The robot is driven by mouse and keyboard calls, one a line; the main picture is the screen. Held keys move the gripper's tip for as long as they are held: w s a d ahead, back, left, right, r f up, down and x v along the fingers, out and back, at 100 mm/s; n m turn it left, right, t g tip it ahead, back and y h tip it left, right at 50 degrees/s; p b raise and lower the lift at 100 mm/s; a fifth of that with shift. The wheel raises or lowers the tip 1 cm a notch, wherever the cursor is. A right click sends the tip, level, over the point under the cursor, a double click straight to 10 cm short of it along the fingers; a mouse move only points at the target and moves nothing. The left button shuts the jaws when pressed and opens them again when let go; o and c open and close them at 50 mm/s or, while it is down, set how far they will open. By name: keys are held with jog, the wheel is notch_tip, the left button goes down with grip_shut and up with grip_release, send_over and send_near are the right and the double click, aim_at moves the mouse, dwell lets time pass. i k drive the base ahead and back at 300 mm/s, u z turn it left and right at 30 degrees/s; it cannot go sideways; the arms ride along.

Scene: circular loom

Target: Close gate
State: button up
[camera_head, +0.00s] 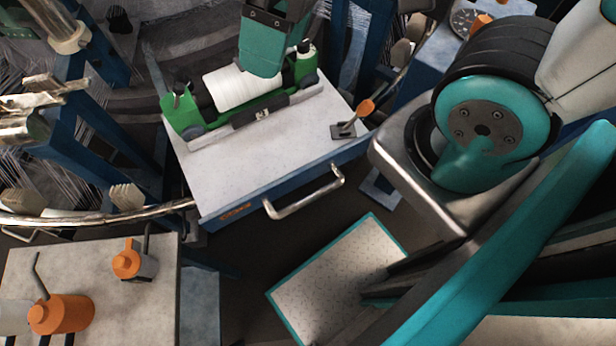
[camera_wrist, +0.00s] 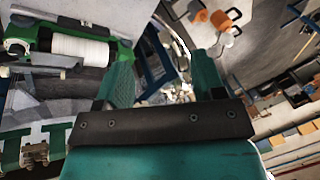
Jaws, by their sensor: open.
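A blue-sided section with a pale flat top (camera_head: 235,165) and a silver bar handle (camera_head: 305,195) stands in the middle of the head view. It looks like the gate, but I cannot tell for sure how far it stands open. A small orange-tipped lever (camera_head: 352,120) sits on its right edge. A green shuttle (camera_head: 185,115) with a white roll (camera_head: 240,88) lies along its far side. My teal gripper (camera_head: 262,70) shows over the roll; contact cannot be told. In the wrist view its two fingers (camera_wrist: 162,62) stand apart with nothing between them.
A curved metal rail (camera_head: 90,218) runs along the left. A pale table (camera_head: 85,270) with orange-capped containers (camera_head: 62,313) stands at lower left. A teal-edged pale panel (camera_head: 335,285) lies low in the middle. Blue posts and threads stand behind. Dark floor shows in front of the handle.

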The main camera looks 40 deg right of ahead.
aim_at(230, 175)
jog(key=z, duration=1.55)
jog(key=k, duration=1.05)
jog(key=u, duration=1.15)
